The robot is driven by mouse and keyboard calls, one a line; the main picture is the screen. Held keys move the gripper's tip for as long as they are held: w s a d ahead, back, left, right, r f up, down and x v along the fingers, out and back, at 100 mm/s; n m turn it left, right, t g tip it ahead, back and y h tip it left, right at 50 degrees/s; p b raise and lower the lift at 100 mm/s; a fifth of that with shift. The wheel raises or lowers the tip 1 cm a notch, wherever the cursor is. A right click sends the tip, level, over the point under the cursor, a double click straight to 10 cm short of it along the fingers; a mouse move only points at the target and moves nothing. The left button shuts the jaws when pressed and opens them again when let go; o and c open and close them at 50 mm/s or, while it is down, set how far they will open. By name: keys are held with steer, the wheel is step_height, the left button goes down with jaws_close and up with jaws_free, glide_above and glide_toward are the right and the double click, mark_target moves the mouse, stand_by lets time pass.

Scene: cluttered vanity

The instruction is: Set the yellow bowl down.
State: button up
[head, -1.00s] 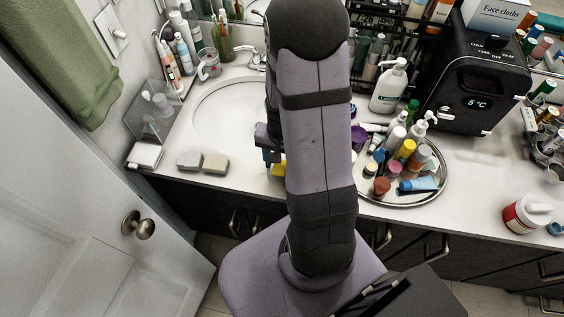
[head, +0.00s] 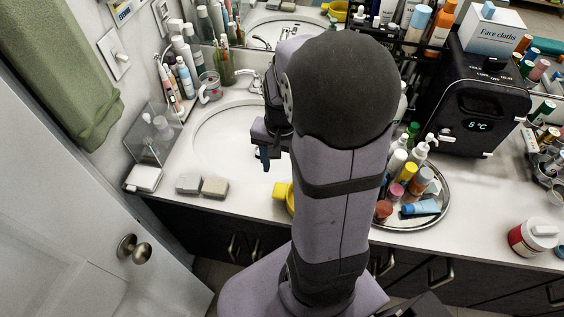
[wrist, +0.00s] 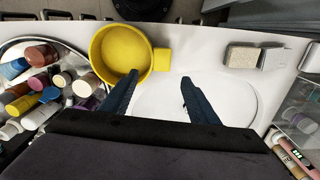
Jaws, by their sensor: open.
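The yellow bowl (wrist: 112,50) sits upright on the white counter between the sink and the mirrored tray in the wrist view, with its square handle pointing right. In the head view only a sliver of the bowl (head: 283,194) shows; my arm hides the rest. My gripper (wrist: 158,84) is open and empty, its dark blue fingers spread wide. In the wrist view its left fingertip overlaps the bowl's rim in the picture; I cannot tell whether they touch. In the head view my gripper (head: 263,157) is above the counter by the sink.
A round mirrored tray (head: 441,218) crowded with bottles stands right of my arm. The sink basin (head: 212,140) is empty. Two soap-like blocks (head: 201,186) lie left of the bowl. A black cooler (head: 480,105) stands at the back right.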

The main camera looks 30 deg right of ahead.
steer(key=s+a+n, duration=0.5)
steer(key=a+n, duration=0.5)
steer(key=a, duration=0.1)
steer(key=shift+s, duration=0.3)
steer(key=shift+f, duration=0.1)
steer(key=shift+c, duration=0.6)
stand_by(0.4)
